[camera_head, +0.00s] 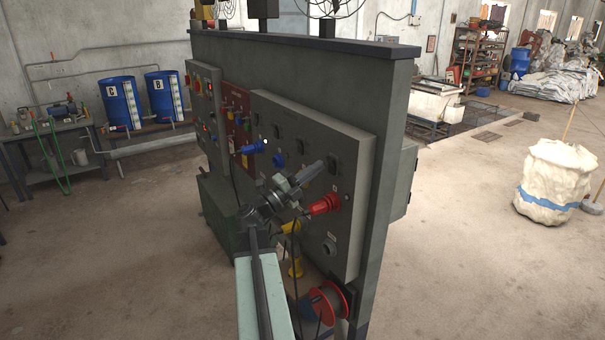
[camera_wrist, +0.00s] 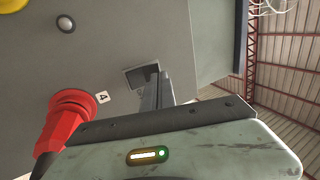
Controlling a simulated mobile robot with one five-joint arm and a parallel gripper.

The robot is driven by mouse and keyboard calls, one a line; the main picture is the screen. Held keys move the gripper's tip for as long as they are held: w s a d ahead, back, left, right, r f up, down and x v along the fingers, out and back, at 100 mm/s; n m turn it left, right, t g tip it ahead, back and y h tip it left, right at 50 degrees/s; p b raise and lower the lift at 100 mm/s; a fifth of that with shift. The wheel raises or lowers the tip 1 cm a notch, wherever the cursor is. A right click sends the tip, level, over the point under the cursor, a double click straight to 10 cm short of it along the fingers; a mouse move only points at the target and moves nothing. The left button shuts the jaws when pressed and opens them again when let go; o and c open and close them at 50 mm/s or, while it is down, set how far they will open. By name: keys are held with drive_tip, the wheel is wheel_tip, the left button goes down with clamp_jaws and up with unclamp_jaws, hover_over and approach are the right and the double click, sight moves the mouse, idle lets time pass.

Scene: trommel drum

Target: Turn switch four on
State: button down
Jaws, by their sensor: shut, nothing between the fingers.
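Switch four (camera_head: 333,164) is a dark switch in a square frame on the grey panel, above a red plug (camera_head: 325,204). In the wrist view the switch (camera_wrist: 136,76) sits near a small label "4" (camera_wrist: 102,97). My gripper (camera_head: 318,168) is shut and empty, with its tips just left of the switch in the head view. In the wrist view my gripper (camera_wrist: 159,84) overlaps the right side of the switch and partly hides it. I cannot tell whether the tips touch it, or which way the switch is set.
The red plug (camera_wrist: 66,118) stands out from the panel close to my gripper. A blue plug (camera_head: 253,148) and other switches (camera_head: 278,160) lie further left on the panel. A cable reel (camera_head: 328,303) is low by the panel.

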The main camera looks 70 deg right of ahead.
drive_tip(key=shift+x, duration=1.1)
drive_tip(key=shift+p, duration=0.3)
drive_tip(key=shift+s+d+r+p, duration=0.1)
drive_tip(key=shift+s+r+p, duration=0.15)
drive_tip(key=shift+p, duration=0.1)
drive_tip(key=shift+f+y, duration=0.1)
drive_tip(key=shift+y, duration=0.2)
drive_tip(key=shift+w+a+f, duration=0.1)
drive_tip(key=shift+w+a, duration=0.2)
drive_tip(key=shift+w, duration=0.1)
drive_tip(key=w+a, duration=0.7)
drive_tip(key=a, duration=0.4)
drive_tip(key=shift+a, duration=0.2)
drive_tip(key=shift+f, duration=0.15)
